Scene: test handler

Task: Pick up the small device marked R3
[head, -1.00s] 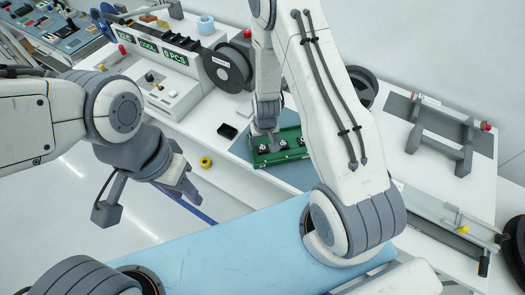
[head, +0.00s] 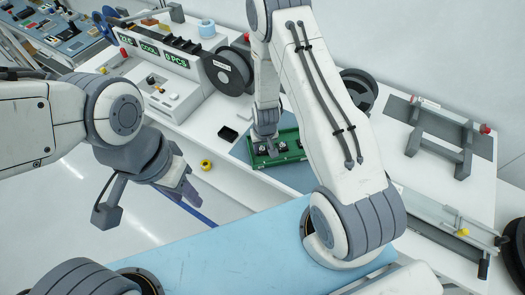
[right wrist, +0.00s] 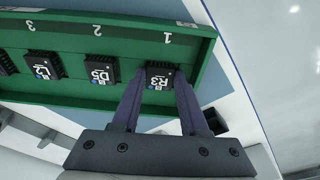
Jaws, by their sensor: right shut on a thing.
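The small device marked R3 (right wrist: 161,72) is a black block with a white label, at the place numbered 1 of a green tray (right wrist: 190,30). My right gripper (right wrist: 159,82) is shut on it, with one finger on each side. I cannot tell whether it is clear of the tray floor. Devices marked D5 (right wrist: 101,72) and L2 (right wrist: 45,67) sit to its left. The head view shows my right gripper (head: 267,138) over the green tray (head: 290,157). My left gripper (head: 181,186) hangs away from the tray; its finger opening is unclear.
The tray lies on a blue-grey mat (head: 243,151) on the white bench. A small black box (head: 228,133) and a yellow ring (head: 206,165) are left of it. A dark reel (head: 229,70) and a console with displays (head: 165,88) stand behind. A grey stand (head: 440,145) is at right.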

